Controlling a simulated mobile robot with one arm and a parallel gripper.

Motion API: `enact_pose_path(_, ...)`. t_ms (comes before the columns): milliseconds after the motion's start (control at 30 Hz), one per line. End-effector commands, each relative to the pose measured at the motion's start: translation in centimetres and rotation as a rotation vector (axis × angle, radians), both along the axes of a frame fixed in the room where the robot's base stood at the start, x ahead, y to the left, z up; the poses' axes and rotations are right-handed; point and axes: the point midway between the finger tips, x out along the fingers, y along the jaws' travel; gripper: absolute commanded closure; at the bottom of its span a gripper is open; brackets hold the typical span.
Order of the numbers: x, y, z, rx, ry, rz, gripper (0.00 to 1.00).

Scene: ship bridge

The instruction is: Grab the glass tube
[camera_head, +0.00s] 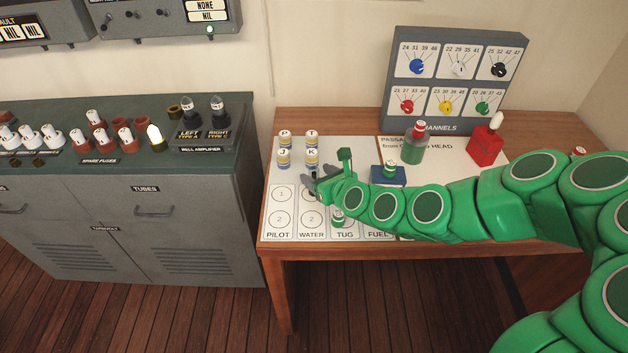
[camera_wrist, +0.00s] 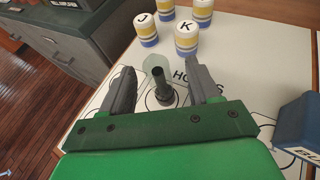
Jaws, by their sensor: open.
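My gripper (camera_head: 318,180) reaches low over the white board on the wooden desk. In the wrist view its two grey fingers (camera_wrist: 160,88) are apart. Between them stands a dark upright piece (camera_wrist: 164,94) with a pale, see-through octagonal part (camera_wrist: 155,64) at its upper end. It may be the glass tube, but I cannot tell for certain. A gap shows between it and each finger. In the head view my gripper mostly hides this piece.
Yellow-banded cylinders (camera_wrist: 186,38) marked with letters stand just beyond the fingers. A blue box (camera_wrist: 298,122) is close on the right. A green-topped piece (camera_head: 338,217) stands below my arm. The desk's left edge is near; a cabinet (camera_head: 150,215) stands beyond it.

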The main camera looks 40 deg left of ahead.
Motion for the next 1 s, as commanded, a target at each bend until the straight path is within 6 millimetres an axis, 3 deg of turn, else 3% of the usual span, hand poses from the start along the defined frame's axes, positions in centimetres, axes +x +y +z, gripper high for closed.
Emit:
enact_pose_path(300,0.5,2.9,-0.8,-0.001,-0.002,0.0,0.39)
enact_pose_path(700,0.6,3.6,-1.1,0.001,0.001,0.0,0.39)
enact_pose_path(1000,0.6,3.6,-1.1,0.001,0.0,0.0,0.83)
